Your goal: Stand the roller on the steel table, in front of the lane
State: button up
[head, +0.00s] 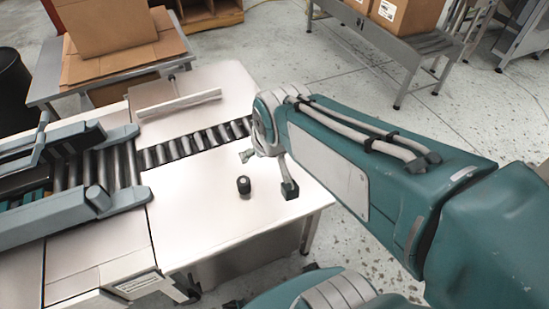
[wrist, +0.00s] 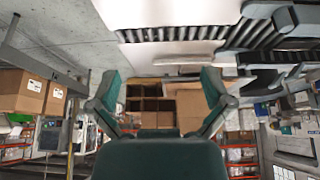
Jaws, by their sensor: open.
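The roller (head: 244,187) is a small dark cylinder. It stands upright on the bare part of the steel table (head: 190,215), on the near side of the lane (head: 195,143) of dark rollers and apart from it. My gripper (head: 268,172) is open and empty, just right of the roller in the head view, with its fingers apart. I cannot tell its exact height over the table. In the wrist view, my gripper (wrist: 161,88) shows both green fingers wide apart with nothing between them. The roller is not seen there.
A grey conveyor frame (head: 75,210) adjoins the table's left. A pale rail (head: 180,103) lies behind the lane. A cardboard box (head: 105,25) stands on a table at the back left; another box (head: 405,12) is on a bench at the back right. Floor is open beyond the table's right edge.

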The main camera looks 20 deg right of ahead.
jog(key=s+r, duration=0.3)
jog(key=s, duration=0.4)
jog(key=shift+s+a, duration=0.15)
jog(key=shift+s, duration=0.2)
jog(key=shift+r, duration=0.1)
